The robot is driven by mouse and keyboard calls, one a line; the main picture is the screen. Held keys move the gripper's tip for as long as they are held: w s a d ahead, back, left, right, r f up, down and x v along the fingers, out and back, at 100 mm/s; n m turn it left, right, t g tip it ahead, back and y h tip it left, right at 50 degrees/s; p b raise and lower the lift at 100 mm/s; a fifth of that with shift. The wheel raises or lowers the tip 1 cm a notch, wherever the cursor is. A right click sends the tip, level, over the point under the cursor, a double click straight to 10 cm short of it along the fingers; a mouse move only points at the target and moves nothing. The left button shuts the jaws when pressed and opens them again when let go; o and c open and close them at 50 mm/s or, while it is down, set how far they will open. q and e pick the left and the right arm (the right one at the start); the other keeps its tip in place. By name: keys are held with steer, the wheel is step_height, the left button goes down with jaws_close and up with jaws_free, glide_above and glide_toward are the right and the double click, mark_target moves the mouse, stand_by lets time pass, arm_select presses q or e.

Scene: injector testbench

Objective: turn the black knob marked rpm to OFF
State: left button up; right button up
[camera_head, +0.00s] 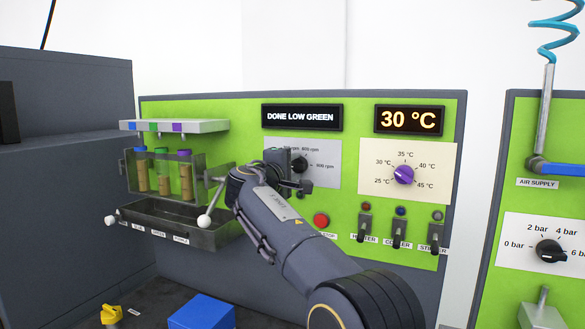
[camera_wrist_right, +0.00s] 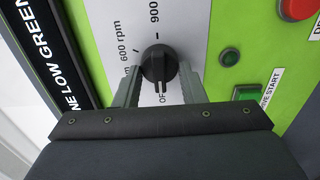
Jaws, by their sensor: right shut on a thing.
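The black rpm knob (camera_wrist_right: 158,64) is on a white dial plate in the right wrist view, with labels 600 rpm and 900 in sight. A label starting with OF is partly hidden below it. The knob's narrow grip runs up and down in that picture, one end towards the OF label; its pointer mark is unclear. My right gripper (camera_wrist_right: 158,80) is shut on the knob, one finger on each side. In the head view my right gripper (camera_head: 291,170) is at the dial plate (camera_head: 325,160) and covers part of the knob (camera_head: 300,164). My left gripper is not in view.
A purple temperature knob (camera_head: 403,174) sits right of the dial plate. Below are a red button (camera_head: 321,220) and several toggle switches (camera_head: 364,224). A rack with vials (camera_head: 164,178) and a metal tray (camera_head: 170,226) are left of my arm. A blue block (camera_head: 203,312) lies in front.

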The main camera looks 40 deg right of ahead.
steer(key=shift+f, duration=0.1)
steer(key=o, duration=1)
steer(key=shift+a, duration=0.15)
steer(key=shift+s+a+b, duration=0.15)
steer(key=shift+a+b, duration=0.15)
steer(key=b+v, duration=0.2)
steer(key=v, duration=0.5)
